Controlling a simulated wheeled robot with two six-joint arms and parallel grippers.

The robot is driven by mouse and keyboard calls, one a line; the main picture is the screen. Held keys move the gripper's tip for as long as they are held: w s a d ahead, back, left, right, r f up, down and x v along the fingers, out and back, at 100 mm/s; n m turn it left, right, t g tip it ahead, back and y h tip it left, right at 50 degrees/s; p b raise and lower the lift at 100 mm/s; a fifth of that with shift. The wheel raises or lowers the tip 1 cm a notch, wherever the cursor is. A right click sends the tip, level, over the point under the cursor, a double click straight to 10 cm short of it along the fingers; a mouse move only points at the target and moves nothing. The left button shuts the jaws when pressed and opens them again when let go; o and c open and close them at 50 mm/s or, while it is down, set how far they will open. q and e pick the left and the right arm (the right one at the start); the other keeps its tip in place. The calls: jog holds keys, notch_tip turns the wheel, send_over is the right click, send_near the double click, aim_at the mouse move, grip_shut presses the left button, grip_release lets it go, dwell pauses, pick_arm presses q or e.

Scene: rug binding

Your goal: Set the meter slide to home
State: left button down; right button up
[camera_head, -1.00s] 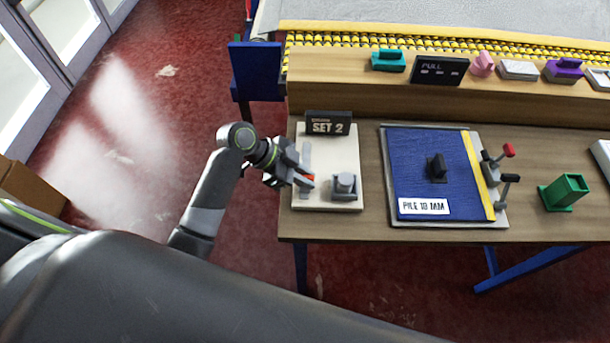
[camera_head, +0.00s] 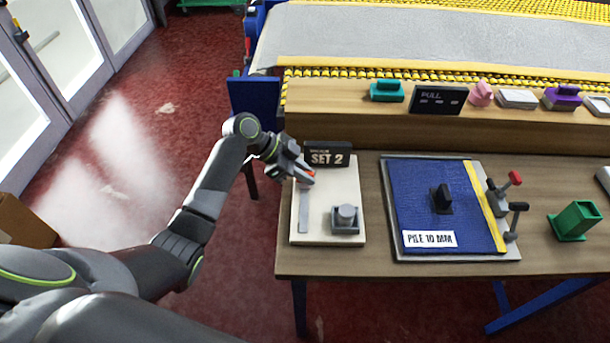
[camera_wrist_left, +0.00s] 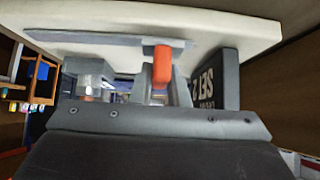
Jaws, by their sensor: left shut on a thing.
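The meter slide is a small orange-red knob (camera_head: 311,173) on a grey straight track (camera_head: 304,213), set in a cream board (camera_head: 328,205). A dark sign reading "SET 2" (camera_head: 327,155) stands at the board's far edge. My left gripper (camera_head: 308,179) is shut on the knob, close to the far end of the track, just in front of the sign. In the left wrist view the orange knob (camera_wrist_left: 161,68) sits between the fingers, with the sign (camera_wrist_left: 222,82) beside it. The fingers hide part of the knob in the head view. My right gripper is not in view.
A grey block with a round knob (camera_head: 345,218) sits on the same board, right of the track. A blue pad labelled "PILE 10 MM" (camera_head: 428,240), two levers (camera_head: 510,190) and a green holder (camera_head: 575,220) stand to the right. A wooden ledge (camera_head: 380,125) runs behind.

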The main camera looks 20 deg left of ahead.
pick_arm(q)
jog(key=c, duration=1.6)
grip_release()
jog(key=shift+w+r, duration=0.2)
jog(key=shift+w, duration=0.05)
jog(key=shift+c, duration=0.2)
jog(key=shift+o, duration=1.2)
jog(key=shift+w+a+f, duration=0.1)
jog(key=shift+f, duration=0.05)
jog(key=b+v, duration=0.2)
jog(key=v, duration=1.5)
jog(key=shift+a, duration=0.15)
